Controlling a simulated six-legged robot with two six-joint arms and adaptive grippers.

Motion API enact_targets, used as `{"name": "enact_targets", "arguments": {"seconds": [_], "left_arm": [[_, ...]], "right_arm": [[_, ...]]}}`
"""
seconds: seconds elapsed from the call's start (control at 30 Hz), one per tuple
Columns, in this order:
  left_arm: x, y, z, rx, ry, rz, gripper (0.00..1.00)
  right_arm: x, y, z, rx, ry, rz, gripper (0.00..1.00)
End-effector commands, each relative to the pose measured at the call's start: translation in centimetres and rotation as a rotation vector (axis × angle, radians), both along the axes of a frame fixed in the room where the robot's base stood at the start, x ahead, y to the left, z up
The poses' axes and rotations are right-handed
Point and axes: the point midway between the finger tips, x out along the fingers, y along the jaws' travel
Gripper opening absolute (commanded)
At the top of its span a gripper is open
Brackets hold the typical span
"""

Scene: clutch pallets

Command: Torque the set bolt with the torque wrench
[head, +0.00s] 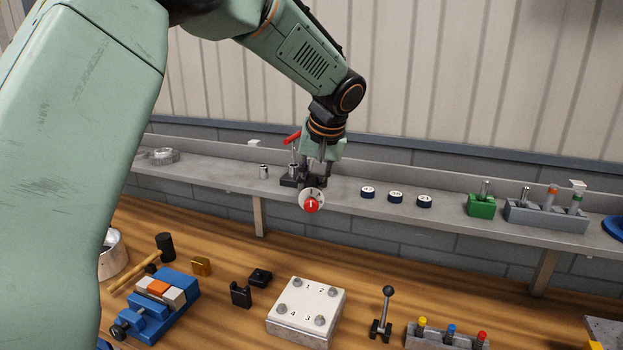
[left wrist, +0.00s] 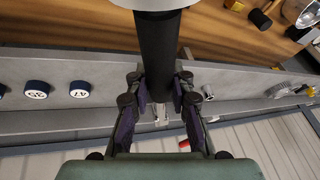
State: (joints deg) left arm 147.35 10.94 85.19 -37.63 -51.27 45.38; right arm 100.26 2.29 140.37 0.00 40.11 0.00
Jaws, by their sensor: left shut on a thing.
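My left gripper (head: 318,172) is above the shelf at the back wall, shut on a black-handled tool. In the left wrist view its fingers (left wrist: 160,98) close on both sides of the thick black handle (left wrist: 158,50), which ends in a pale round head at the top. A pale block (head: 305,312) on the bench carries bolts numbered 1 to 4. My right gripper is not in view.
Behind the gripper, a black stand (head: 289,182) with a red-ended lever (head: 292,137) is on the shelf. Dark numbered caps (head: 396,196) and a green holder (head: 481,206) sit to the right. A blue vise (head: 155,308), mallet (head: 165,246) and lever (head: 386,310) occupy the bench.

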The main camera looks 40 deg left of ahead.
Motion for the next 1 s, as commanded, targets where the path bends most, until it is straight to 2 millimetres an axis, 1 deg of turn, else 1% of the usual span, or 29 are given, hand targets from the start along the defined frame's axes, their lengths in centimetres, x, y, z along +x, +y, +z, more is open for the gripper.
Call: {"name": "enact_targets", "arguments": {"seconds": [0.37, 1.0], "left_arm": [[0.1, 0.0, 0.2, 0.002, -0.006, -0.001, 0.0], [-0.1, -0.1, -1.0, 0.002, -0.005, 0.0, 0.0]], "right_arm": [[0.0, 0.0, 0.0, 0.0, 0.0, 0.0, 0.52], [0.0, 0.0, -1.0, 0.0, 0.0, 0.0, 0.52]]}}
